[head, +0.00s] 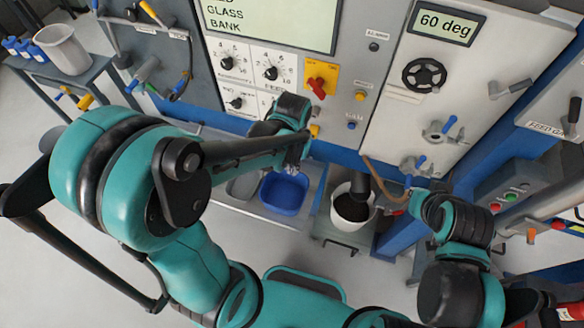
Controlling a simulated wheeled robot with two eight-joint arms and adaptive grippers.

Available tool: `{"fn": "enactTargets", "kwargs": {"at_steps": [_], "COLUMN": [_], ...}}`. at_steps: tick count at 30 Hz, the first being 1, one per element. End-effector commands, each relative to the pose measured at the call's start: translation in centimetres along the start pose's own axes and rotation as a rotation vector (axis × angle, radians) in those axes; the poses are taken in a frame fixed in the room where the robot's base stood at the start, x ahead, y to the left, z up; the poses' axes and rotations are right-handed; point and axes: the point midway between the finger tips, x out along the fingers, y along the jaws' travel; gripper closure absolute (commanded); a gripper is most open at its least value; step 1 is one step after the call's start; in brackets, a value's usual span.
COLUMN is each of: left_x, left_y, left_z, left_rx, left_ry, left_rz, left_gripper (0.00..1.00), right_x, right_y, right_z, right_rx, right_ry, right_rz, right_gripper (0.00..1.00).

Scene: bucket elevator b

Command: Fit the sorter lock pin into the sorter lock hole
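I cannot make out the sorter lock pin or the sorter lock hole for certain in the head view. My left gripper (292,166) is small and partly hidden by its own wrist. It hangs in front of the panel's lower edge, above a blue bin. Its fingers are too small to show whether they are open or hold anything. My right arm is at the lower right, and its gripper cannot be made out clearly.
The panel carries a red-and-yellow switch (318,86), a black handwheel (424,75) and blue-handled valves (440,130). Below are the blue bin (284,194) and a white bucket (340,221) of dark material. A side table with a grey jug (65,50) stands left.

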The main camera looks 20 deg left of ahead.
Motion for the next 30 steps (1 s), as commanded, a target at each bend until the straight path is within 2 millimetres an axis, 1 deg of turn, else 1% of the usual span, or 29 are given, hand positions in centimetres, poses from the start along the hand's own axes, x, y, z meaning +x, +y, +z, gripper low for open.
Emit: {"fn": "enactTargets", "kwargs": {"at_steps": [16,21,30], "left_x": [0.0,0.0,0.0], "left_y": [0.0,0.0,0.0], "left_z": [-4.8,-5.3,-5.3], "left_rx": [-0.001,0.000,0.000], "left_ry": [0.000,0.000,0.000], "left_rz": [0.000,0.000,0.000], "left_gripper": [1.00,1.00,1.00], "right_x": [0.8,0.9,0.8], "right_y": [0.0,0.0,0.0], "right_z": [0.6,0.6,0.6], "right_rx": [0.000,0.000,0.000], "right_ry": [0.000,0.000,0.000], "right_rz": [0.000,0.000,0.000], "right_gripper": [1.00,1.00,1.00]}}
